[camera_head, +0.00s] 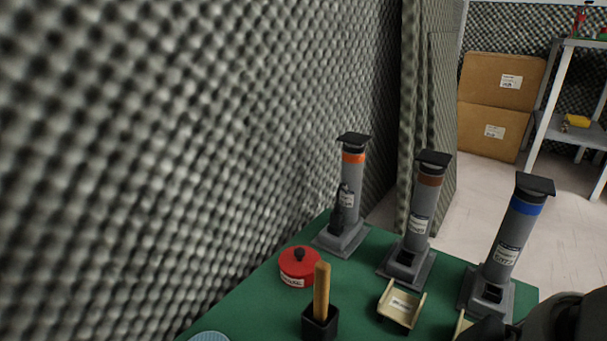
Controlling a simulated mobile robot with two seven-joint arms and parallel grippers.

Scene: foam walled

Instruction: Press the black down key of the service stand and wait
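I cannot pick out a service stand or a black down key for certain. Three grey columns with black caps stand on square bases on a green table: one with an orange band (352,180), one with a brown band (424,210) and one with a blue band (511,235). A small black item is at the front of the orange-banded column. Dark rounded parts, apparently of my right arm, cover the bottom right corner, hiding some of the table there. No fingertips of either gripper show.
The green table (250,305) also holds a red lidded pot (298,267), a black holder (319,322) with a wooden stick, and a cream cradle (401,306). A foam wall (180,150) runs along the left. Cardboard boxes (500,90) and a shelf (568,130) stand behind.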

